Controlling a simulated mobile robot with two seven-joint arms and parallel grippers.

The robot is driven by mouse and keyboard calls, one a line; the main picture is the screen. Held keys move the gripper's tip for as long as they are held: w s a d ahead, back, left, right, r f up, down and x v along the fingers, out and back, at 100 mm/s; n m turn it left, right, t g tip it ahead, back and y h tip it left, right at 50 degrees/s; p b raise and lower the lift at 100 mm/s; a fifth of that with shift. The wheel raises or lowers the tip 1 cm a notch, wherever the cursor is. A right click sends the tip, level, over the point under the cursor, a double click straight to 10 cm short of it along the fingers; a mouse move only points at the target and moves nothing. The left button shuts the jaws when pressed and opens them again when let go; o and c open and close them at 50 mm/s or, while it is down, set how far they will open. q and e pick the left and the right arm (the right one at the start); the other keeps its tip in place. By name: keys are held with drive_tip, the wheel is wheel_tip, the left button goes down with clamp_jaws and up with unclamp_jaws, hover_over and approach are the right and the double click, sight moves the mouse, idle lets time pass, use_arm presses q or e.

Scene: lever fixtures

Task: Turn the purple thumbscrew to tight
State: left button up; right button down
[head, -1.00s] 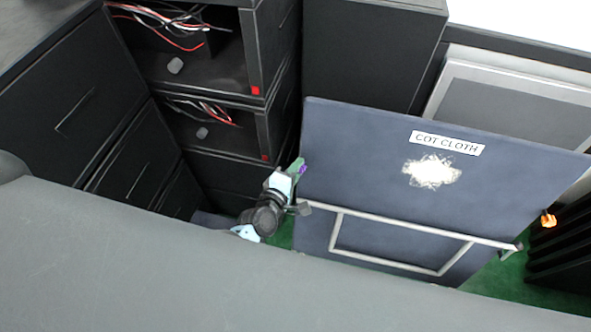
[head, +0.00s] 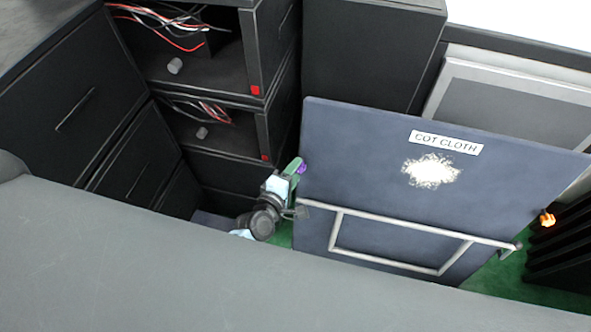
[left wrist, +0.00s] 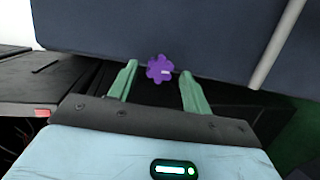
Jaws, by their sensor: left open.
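The purple thumbscrew (left wrist: 159,69) is a small lobed knob with a pale mark, at the edge of the dark blue panel (left wrist: 110,25). In the head view the thumbscrew (head: 302,168) shows at the panel's left edge, partly behind my gripper. My left gripper (head: 294,168) has green fingers and is close to it. In the left wrist view the left gripper (left wrist: 157,78) is open, with one finger on each side of the thumbscrew and a gap on both sides. I cannot tell whether the fingertips reach its depth. My right gripper is not in view.
The panel carries a "COT CLOTH" label (head: 446,143), a white scuffed patch (head: 432,171) and a grey tubular frame (head: 338,227). Black cabinets with wires (head: 185,55) stand at the left and behind.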

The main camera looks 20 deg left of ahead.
use_arm(q)
drive_tip(key=v, duration=0.6)
drive_tip(key=shift+s, duration=0.3)
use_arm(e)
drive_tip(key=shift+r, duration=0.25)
use_arm(q)
drive_tip(key=shift+r, duration=0.1)
drive_tip(key=s+a+f+m+g+p, duration=0.1)
drive_tip(key=s+a+m+g, duration=0.1)
drive_tip(key=s+m, duration=0.4)
drive_tip(key=s+a+f+m+g+y, duration=0.1)
drive_tip(key=s+m, duration=0.5)
drive_tip(key=s, duration=0.6)
drive_tip(key=s+a+f+m+g+p, duration=0.1)
drive_tip(key=s+a+f+m+g, duration=0.2)
drive_tip(key=s, duration=0.6)
drive_tip(key=m, duration=0.2)
drive_tip(key=shift+a+m+y+p, duration=0.3)
drive_tip(key=shift+m, duration=0.1)
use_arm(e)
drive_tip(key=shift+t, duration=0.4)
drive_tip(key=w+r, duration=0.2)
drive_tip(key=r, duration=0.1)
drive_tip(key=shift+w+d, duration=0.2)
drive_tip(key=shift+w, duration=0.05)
